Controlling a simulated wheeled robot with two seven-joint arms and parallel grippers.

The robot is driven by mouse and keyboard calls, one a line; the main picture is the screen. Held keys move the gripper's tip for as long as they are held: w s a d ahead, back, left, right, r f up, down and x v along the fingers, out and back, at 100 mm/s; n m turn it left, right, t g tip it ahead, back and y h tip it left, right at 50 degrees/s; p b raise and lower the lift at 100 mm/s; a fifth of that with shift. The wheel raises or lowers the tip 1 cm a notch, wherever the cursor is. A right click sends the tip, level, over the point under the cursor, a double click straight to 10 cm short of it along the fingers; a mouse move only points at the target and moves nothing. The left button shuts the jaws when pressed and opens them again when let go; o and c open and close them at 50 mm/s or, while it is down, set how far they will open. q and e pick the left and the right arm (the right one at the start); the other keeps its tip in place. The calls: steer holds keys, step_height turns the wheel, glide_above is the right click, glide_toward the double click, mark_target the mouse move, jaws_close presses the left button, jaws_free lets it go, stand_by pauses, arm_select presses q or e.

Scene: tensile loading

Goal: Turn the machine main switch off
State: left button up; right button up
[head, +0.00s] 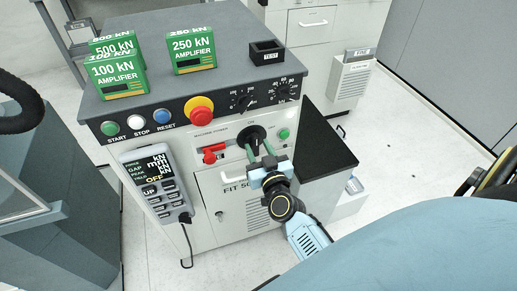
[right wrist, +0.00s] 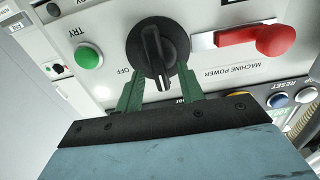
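The black rotary switch (head: 255,136) is on the machine's front panel, with an ON label above it in the head view. It also shows in the right wrist view (right wrist: 152,46), where the panel is upside down and an OFF label is to its left. Its bar-shaped handle runs roughly up and down there. A red handle (right wrist: 257,38) marked MACHINE POWER sits beside it. My right gripper (head: 260,152) is open, its green fingers spread at the knob's near edge, one on each side. Contact is unclear. My left gripper is not in view.
A green button (right wrist: 88,56) sits beside the switch. A red emergency button (head: 199,108) and a row of small buttons are on the upper panel. A handset (head: 155,184) hangs left. Green amplifier boxes (head: 193,52) and a black tray (head: 266,52) stand on top.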

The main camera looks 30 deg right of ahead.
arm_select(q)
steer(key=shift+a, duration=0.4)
arm_select(e)
steer(key=shift+w+d, duration=0.1)
steer(key=shift+w, duration=0.1)
jaws_close()
steer(key=shift+m, duration=0.5)
steer(key=m, duration=0.2)
steer(key=m+p, duration=0.1)
steer(key=shift+d+m, duration=0.2)
steer(key=shift+m, duration=0.2)
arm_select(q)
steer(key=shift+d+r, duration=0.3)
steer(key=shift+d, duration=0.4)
arm_select(e)
steer(key=shift+s+d+f+m, duration=0.1)
steer(key=shift+f+m, duration=0.1)
steer(key=shift+m, duration=1.95)
steer(key=shift+d+f+m, duration=0.15)
steer(key=shift+f+m, duration=0.05)
steer(key=shift+m, duration=2)
steer(key=shift+s+d+f+m, duration=0.1)
steer(key=shift+f+m, duration=0.1)
steer(key=shift+m, duration=1.95)
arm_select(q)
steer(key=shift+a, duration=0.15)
arm_select(e)
steer(key=shift+m, duration=0.3)
